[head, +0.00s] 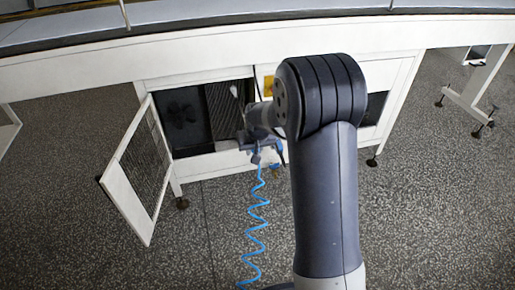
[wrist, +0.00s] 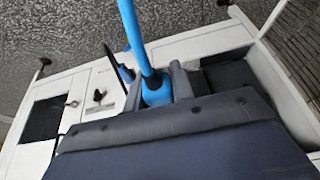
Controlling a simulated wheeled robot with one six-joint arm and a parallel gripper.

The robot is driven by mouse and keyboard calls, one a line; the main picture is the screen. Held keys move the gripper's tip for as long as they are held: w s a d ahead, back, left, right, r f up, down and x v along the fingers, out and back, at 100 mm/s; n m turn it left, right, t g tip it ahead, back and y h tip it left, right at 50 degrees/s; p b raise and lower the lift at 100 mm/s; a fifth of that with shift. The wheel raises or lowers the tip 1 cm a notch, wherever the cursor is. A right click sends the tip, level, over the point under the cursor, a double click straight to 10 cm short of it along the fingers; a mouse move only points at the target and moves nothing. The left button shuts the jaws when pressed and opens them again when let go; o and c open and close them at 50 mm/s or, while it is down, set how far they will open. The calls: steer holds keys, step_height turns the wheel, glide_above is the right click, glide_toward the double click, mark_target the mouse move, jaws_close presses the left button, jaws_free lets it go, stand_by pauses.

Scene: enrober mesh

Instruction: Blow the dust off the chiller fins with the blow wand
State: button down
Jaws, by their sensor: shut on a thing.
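My gripper (head: 262,146) is shut on the blow wand, in front of the open chiller cabinet under the line. In the wrist view the wand's blue body (wrist: 156,92) sits between the two grey fingers (wrist: 158,84). The wand's nozzle cannot be made out. A blue coiled hose (head: 257,215) hangs from the wand towards the floor. The chiller fins (head: 224,108) show as a grey-brown ribbed panel inside the opening, left of my gripper. Their right part is hidden behind my gripper and arm.
The mesh door (head: 138,168) stands open to the left of the opening. A dark fan (head: 180,113) is inside, left of the fins. A yellow label (head: 270,86) is on the cabinet front. The conveyor frame (head: 190,47) runs overhead. Speckled floor in front is clear.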

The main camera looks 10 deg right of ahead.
steer(key=a, duration=0.8)
steer(key=shift+s+a, duration=0.15)
steer(key=shift+a, duration=0.25)
stand_by(0.7)
stand_by(0.6)
